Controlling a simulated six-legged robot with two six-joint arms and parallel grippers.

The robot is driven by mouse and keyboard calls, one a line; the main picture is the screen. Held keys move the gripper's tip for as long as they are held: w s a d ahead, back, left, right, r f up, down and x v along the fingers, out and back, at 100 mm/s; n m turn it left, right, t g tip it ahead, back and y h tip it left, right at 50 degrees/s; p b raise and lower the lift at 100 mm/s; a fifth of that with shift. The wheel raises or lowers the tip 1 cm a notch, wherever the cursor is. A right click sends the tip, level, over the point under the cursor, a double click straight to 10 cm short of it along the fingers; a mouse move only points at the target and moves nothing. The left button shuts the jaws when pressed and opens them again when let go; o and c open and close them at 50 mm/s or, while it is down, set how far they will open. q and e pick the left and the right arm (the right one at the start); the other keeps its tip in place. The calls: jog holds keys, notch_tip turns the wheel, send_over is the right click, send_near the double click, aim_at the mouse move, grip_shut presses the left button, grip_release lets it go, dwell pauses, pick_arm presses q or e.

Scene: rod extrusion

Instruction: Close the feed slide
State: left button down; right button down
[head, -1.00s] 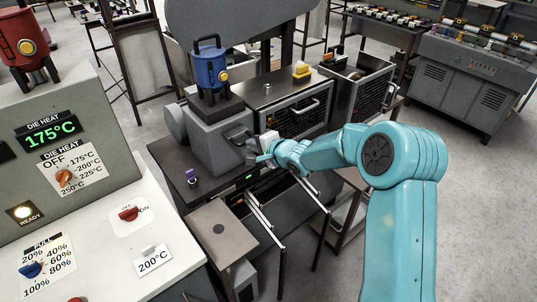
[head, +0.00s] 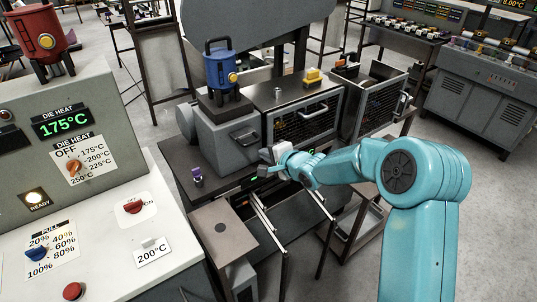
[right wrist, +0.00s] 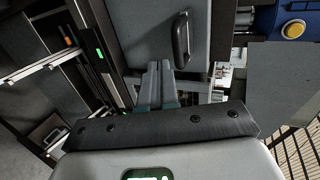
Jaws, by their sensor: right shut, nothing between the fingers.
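A grey block with a dark bar handle, which looks like the feed slide (head: 225,149), sits under the blue canister (head: 222,72) on the machine. Its handle (head: 245,137) faces the front right. The same grey face (right wrist: 140,32) and handle (right wrist: 181,38) fill the upper middle of the right wrist view. My right gripper (head: 259,174) is low in front of that face, below the handle. Its fingers (right wrist: 160,68) are together and empty, pointing at the block's lower edge. They are not around the handle, and I cannot tell whether they touch the face. My left gripper is out of view.
Two pale rails (head: 268,222) run forward below my right gripper. A dark mesh-fronted cabinet (head: 303,122) stands right of the block. A small purple-topped part (head: 197,175) is on the dark table. The grey control console (head: 60,140) reads 175°C at left.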

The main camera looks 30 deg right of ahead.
jog(key=v, duration=1)
jog(key=s+a+f+n+g, duration=0.2)
jog(key=a+f, duration=0.2)
jog(key=f, duration=0.3)
jog(key=s+a+f+n+g+y, duration=0.1)
jog(key=s+a+f+n+g, duration=0.1)
jog(key=a+f, duration=0.2)
jog(key=s+a+f+n+g+y, duration=0.1)
jog(key=s+a+f+n+g, duration=0.1)
jog(key=a+f, duration=0.3)
jog(key=shift+s+f, duration=0.2)
jog(key=shift+f, duration=0.55)
jog(key=shift+s+f, duration=0.2)
jog(key=shift+f, duration=0.6)
jog(key=shift+s+f, duration=0.25)
jog(key=shift+f, duration=0.5)
jog(key=s+a+f+n+g, duration=0.3)
jog(key=s+a+f+n, duration=0.1)
jog(key=s, duration=0.5)
jog(key=s+a+f+n+g, duration=0.4)
jog(key=s+f, duration=0.3)
jog(key=s, duration=0.3)
jog(key=shift+s+a+f+n+y, duration=0.2)
jog(key=shift+a+f+n+y, duration=0.15)
jog(key=shift+a, duration=0.4)
